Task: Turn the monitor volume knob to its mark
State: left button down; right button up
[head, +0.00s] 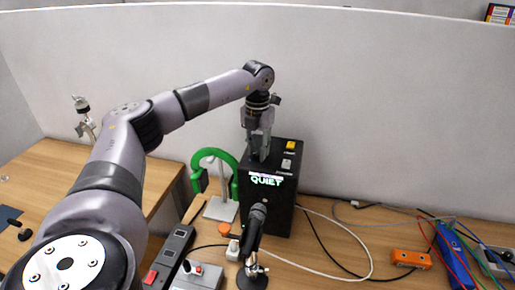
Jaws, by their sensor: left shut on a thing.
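The monitor is a black box (284,205) standing on the desk against the partition, with a lit sign reading "QUIET" on its front. Its top carries a yellow button and a grey one towards the right. My left gripper (259,154) points down onto the left part of the top, with its fingers shut at the surface. The volume knob is hidden by the fingers there, and its mark cannot be made out. My right gripper is not in view.
A black microphone (255,225) on a stand is in front of the box. Green headphones (228,160) hang on a stand to its left. Power strips (170,255) lie front left. Cables, an orange box (410,259) and a blue case (455,258) lie right.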

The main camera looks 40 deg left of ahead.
pick_arm(q)
jog(key=m, duration=0.7)
jog(key=shift+d+r+m, duration=0.1)
jog(key=shift+m, duration=0.3)
jog(key=m, duration=0.4)
jog(key=shift+m, duration=0.3)
jog(key=m, duration=0.3)
jog(key=shift+m, duration=0.3)
jog(key=m, duration=0.6)
jog(key=shift+s+d, duration=0.1)
jog(key=m, duration=0.6)
jog(key=shift+m, duration=0.3)
jog(key=c, duration=1.3)
grip_release()
jog(key=shift+s, duration=0.1)
